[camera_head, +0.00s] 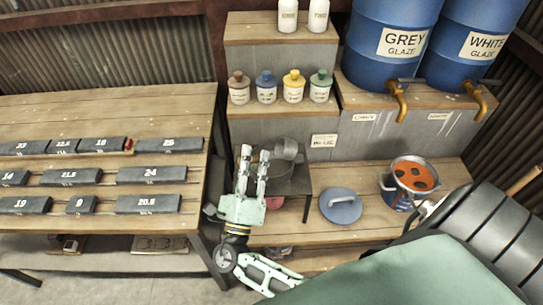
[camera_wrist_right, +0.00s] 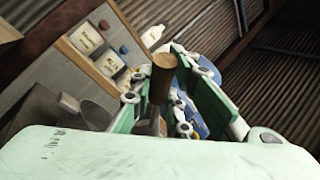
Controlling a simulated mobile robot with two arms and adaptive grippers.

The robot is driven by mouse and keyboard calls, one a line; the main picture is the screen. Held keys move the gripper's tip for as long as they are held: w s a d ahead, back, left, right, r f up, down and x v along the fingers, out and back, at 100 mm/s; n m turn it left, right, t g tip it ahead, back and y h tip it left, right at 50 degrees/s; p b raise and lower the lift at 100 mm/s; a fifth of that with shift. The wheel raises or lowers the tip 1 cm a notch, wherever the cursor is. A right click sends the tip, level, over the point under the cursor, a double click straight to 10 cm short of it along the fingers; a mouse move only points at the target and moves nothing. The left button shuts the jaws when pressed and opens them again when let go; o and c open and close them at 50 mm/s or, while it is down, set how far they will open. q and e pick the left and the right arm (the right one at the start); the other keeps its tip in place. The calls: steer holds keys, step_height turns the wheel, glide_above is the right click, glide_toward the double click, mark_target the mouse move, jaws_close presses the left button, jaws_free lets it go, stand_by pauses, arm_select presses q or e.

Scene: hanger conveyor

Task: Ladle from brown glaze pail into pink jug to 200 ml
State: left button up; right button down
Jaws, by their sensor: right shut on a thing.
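A metal pail (camera_head: 392,182) stands at the right of the low bench, with orange-brown contents and dark spots. My right gripper (camera_head: 255,154) is at the front left of the low bench, beside a grey round vessel (camera_head: 285,149). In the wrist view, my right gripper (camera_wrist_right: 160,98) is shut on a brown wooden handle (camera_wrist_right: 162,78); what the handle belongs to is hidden. A pinkish thing (camera_head: 273,202) shows low beside the gripper, too small to tell whether it is the pink jug. My left gripper is not in view.
A blue-grey lid (camera_head: 340,209) lies on the low bench between gripper and pail. Several lidded jars (camera_head: 266,88) and blue drums (camera_head: 388,40) with taps stand behind. Labelled dark blocks (camera_head: 151,175) lie on the left table. My arm covers the lower right.

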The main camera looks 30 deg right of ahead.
steer(key=shift+s+d+r+m+g+h+p, duration=0.15)
steer(key=shift+r+m+g, duration=0.15)
steer(key=shift+r+m, duration=0.25)
steer(key=shift+s+d+r+m+g+h+p, duration=0.15)
steer(key=shift+r+m+g, duration=0.15)
steer(key=shift+r+m, duration=0.2)
steer(key=shift+s+d+r+m+g, duration=0.1)
steer(key=shift+d+r+m+g, duration=0.1)
steer(key=shift+m+g, duration=0.35)
steer(key=shift+f, duration=0.1)
steer(key=shift+d, duration=0.1)
steer(key=d+r+m+g+p, duration=0.1)
steer(key=m, duration=0.1)
steer(key=s+d+m+g+p, duration=0.1)
steer(key=m, duration=0.1)
steer(key=s+d+r+m+g+p, duration=0.1)
steer(key=m, duration=0.1)
steer(key=shift+d+r+m, duration=0.1)
steer(key=shift+r+m, duration=0.2)
steer(key=d+m+p, duration=0.1)
steer(key=s+d+m+g+y+p, duration=0.1)
steer(key=m, duration=0.1)
steer(key=s+d+m+g+p, duration=0.1)
steer(key=m, duration=0.1)
steer(key=shift+d+r+g+y+p, duration=0.1)
steer(key=shift+d+g+y+p, duration=0.15)
steer(key=shift+y+p, duration=0.05)
